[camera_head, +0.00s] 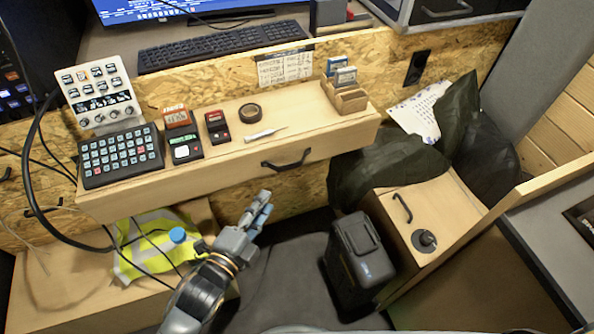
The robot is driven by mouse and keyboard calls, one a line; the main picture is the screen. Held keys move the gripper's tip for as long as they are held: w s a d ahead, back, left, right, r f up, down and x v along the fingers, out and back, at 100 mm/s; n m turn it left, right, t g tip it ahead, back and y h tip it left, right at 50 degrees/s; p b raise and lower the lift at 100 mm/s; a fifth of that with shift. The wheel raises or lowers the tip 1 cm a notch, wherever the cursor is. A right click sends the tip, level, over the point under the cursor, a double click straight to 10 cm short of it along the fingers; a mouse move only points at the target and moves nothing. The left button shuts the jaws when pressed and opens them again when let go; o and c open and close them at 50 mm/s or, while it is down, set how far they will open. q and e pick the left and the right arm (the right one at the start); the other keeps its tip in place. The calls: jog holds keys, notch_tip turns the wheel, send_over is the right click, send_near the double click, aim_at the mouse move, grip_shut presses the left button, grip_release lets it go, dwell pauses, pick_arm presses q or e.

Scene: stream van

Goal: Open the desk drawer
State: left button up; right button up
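The desk drawer is a light wooden box front (225,178) below the shelf top, with a black bar handle (286,160) right of its middle. Its front looks flush with the desk's edge, but I cannot tell for sure whether it is shut. My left gripper (265,203) is below and slightly left of the handle, apart from it, with its blue-padded fingers pointing up. The fingers lie close together in this view, and I cannot tell whether they are open. Nothing shows between them. My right gripper is not in view.
On the wooden top stand a keypad (121,154), small devices (217,127), a tape roll (250,113) and a card holder (345,95). A yellow vest (150,240) and cables lie at left below. A black case (357,262) and wooden box (440,205) stand at right.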

pick_arm(q)
jog(key=x, duration=1.2)
jog(key=shift+w, duration=0.35)
jog(key=shift+d, duration=0.1)
grip_shut()
